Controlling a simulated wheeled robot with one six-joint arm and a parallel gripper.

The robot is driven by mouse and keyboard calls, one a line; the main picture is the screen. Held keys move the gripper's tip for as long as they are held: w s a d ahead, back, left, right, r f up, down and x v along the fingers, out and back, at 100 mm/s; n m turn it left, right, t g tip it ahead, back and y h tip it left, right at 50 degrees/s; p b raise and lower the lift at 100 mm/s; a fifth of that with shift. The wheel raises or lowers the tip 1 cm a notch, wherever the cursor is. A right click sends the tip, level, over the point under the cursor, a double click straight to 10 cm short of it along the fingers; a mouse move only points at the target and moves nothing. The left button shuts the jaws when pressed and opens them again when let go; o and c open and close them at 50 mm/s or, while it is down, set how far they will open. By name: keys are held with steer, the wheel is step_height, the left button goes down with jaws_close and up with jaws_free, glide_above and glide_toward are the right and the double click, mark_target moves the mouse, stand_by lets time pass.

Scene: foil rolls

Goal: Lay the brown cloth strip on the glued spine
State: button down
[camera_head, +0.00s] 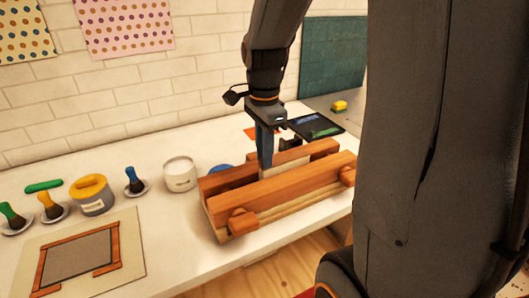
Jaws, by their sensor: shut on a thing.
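My gripper (277,155) points down over the middle of the wooden press (283,193), with its fingertips low between the two boards. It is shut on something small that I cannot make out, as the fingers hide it. A pale edge (290,165), which looks like the book's spine, shows between the boards just at and right of the fingers. I cannot tell whether the held thing touches it. No brown cloth strip shows clearly. A dark tray (333,133) behind the press holds a blue strip (306,119) and a green strip (324,132).
Left of the press stand a white pot (180,175), several brushes on small dishes and a yellow-lidded tub (93,197). A board with a wooden frame (112,246) lies at the front left. A yellow block (339,106) lies at the back right, by the tiled wall.

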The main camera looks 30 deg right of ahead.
steer(key=c, duration=1.2)
jaws_free()
steer(key=shift+r+p, duration=3.2)
steer(key=shift+r, duration=0.3)
